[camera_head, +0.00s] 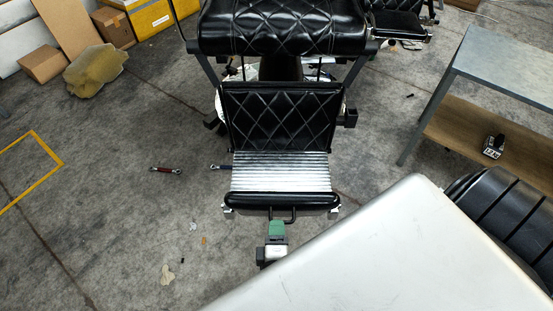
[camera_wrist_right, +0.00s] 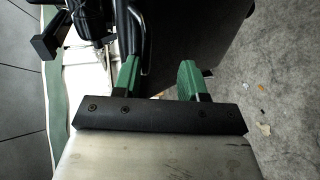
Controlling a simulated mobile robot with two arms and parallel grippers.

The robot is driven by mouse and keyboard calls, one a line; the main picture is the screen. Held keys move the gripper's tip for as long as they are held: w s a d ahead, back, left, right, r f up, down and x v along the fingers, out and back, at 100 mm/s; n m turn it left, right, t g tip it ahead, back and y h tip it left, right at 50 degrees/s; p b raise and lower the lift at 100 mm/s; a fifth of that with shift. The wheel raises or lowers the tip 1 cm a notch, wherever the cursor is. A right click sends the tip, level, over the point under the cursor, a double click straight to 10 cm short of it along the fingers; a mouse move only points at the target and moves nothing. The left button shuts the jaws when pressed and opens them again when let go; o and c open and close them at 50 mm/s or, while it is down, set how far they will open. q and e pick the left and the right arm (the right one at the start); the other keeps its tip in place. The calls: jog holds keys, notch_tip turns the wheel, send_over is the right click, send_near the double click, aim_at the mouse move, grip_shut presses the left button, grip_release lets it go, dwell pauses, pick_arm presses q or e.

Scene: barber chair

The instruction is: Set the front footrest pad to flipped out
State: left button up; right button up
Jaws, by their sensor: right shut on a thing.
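The barber chair's front footrest pad (camera_head: 280,201) is a black padded bar at the front edge of the ribbed metal foot plate (camera_head: 281,172). A small black loop handle (camera_head: 283,219) sticks out from its front edge. My right gripper (camera_head: 277,228), with green fingers, is at this handle and shut on it. In the right wrist view the green fingers (camera_wrist_right: 160,75) stand some way apart, with a dark bar (camera_wrist_right: 146,40) beside the left finger and a dark panel behind. The exact contact is hard to see. My left gripper is not in view.
The quilted black leg rest (camera_head: 281,118) rises behind the foot plate, below the seat (camera_head: 282,28). A wrench (camera_head: 165,170) lies on the floor at left. A metal-topped table (camera_head: 505,65) stands at right. The floor left of the footrest is mostly clear.

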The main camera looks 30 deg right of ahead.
jog(key=shift+w+d, duration=0.1)
dwell(0.3)
jog(key=v, duration=1.1)
jog(key=shift+w, duration=0.1)
jog(key=s+d+f+g+y+p, duration=0.15)
jog(key=d+f+g, duration=0.25)
jog(key=f, duration=0.7)
jog(key=s+d+f+g+y, duration=0.1)
jog(key=d+f+g+y, duration=0.2)
jog(key=f, duration=0.8)
jog(key=s+d+f+m+g+y+p, duration=0.1)
jog(key=s+d+f+m+g+y, duration=0.2)
jog(key=s+f+m, duration=0.6)
jog(key=s+d+f+g, duration=0.1)
jog(key=s, duration=0.3)
jog(key=shift+d+g, duration=0.4)
